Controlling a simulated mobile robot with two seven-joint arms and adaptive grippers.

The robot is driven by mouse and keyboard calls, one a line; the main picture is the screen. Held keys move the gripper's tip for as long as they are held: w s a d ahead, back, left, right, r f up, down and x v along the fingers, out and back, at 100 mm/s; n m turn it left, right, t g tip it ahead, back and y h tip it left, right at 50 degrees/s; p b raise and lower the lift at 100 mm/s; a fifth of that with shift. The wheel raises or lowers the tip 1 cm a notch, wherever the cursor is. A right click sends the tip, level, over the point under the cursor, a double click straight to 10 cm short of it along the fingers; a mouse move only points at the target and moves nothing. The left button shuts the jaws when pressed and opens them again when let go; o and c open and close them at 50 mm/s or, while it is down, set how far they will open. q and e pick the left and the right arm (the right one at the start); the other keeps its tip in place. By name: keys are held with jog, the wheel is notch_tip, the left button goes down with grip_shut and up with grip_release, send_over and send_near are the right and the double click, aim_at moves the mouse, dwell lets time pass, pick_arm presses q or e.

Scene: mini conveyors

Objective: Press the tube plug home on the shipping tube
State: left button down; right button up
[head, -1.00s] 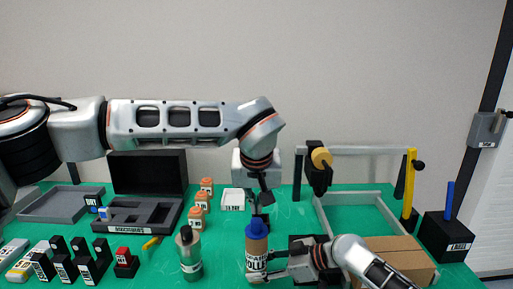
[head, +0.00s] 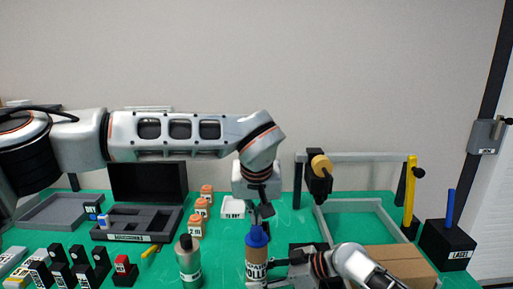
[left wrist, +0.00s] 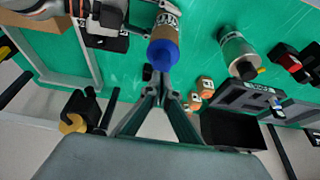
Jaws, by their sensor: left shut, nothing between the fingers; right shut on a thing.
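The shipping tube (head: 256,268) is a brown upright cylinder with a white-and-black label, at the front middle in the head view. It also shows in the left wrist view (left wrist: 166,32). The blue tube plug (head: 258,238) sits in its top end and shows as a blue disc in the left wrist view (left wrist: 161,55). My left gripper (head: 259,221) is shut and empty, pointing down with its tips at the plug's top; I cannot tell whether they touch. My right gripper (head: 271,268) is shut on the tube from the right side, low on its body.
A metal bottle (head: 188,263) stands left of the tube. A cardboard box (head: 395,265) lies right of it, by a grey frame (head: 325,225). Orange weights (head: 201,208), a white tray (head: 232,209) and an open black case (head: 128,237) are behind and left.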

aim_at(257, 230)
pick_arm(q)
jog(key=shift+f, duration=0.85)
pick_arm(e)
jog(key=shift+f, duration=0.15)
dwell(0.8)
pick_arm(q)
jog(key=shift+r, duration=3.55)
pick_arm(e)
jog(key=o, duration=0.9)
